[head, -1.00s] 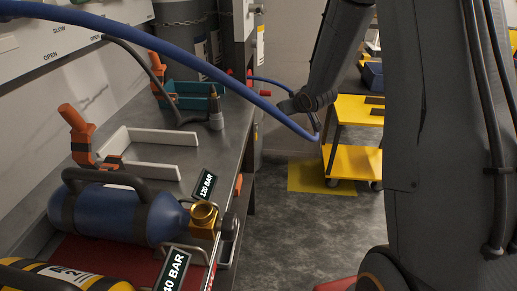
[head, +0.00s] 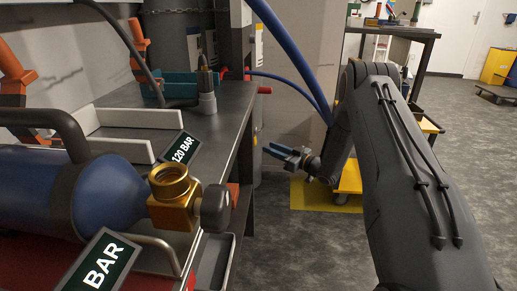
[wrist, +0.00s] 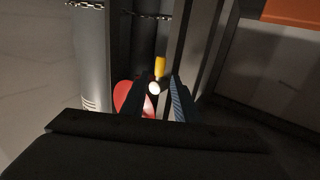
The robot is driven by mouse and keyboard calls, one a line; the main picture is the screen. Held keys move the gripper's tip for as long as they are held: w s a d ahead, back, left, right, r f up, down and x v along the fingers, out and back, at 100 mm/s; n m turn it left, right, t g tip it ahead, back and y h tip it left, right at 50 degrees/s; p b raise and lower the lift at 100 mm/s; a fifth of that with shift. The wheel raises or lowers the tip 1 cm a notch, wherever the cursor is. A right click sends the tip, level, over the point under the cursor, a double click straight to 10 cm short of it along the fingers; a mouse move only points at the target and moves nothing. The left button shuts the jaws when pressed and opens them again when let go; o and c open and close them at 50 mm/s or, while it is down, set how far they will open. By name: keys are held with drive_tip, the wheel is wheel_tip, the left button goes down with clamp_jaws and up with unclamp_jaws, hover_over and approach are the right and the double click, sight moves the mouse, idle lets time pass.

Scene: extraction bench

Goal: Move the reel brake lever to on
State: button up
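My gripper (head: 275,152) is past the far end of the bench, its blue-grey fingers pointing left towards the bench's end. In the wrist view the gripper (wrist: 157,103) is open, with a gap between its dark fingers. Beyond and between the fingers are a small yellow piece (wrist: 160,66) and a pale round end (wrist: 154,88), with a red rounded part (wrist: 122,94) to the left. The yellow piece may be the reel brake lever, but I cannot tell for sure, nor its setting. I see no contact with it.
The bench (head: 226,105) holds a blue cylinder (head: 110,195) with a brass valve (head: 174,192) and a teal tray (head: 180,85). A blue hose (head: 290,50) hangs near my arm. A yellow cart (head: 350,178) stands behind my arm. The floor at right is open.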

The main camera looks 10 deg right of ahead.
drive_tip(key=b+x, duration=0.1)
drive_tip(key=x, duration=0.6)
drive_tip(key=shift+w+a+b, duration=0.15)
drive_tip(key=shift+w+b, duration=0.05)
drive_tip(key=shift+b, duration=0.1)
drive_tip(key=shift+r, duration=0.1)
clamp_jaws()
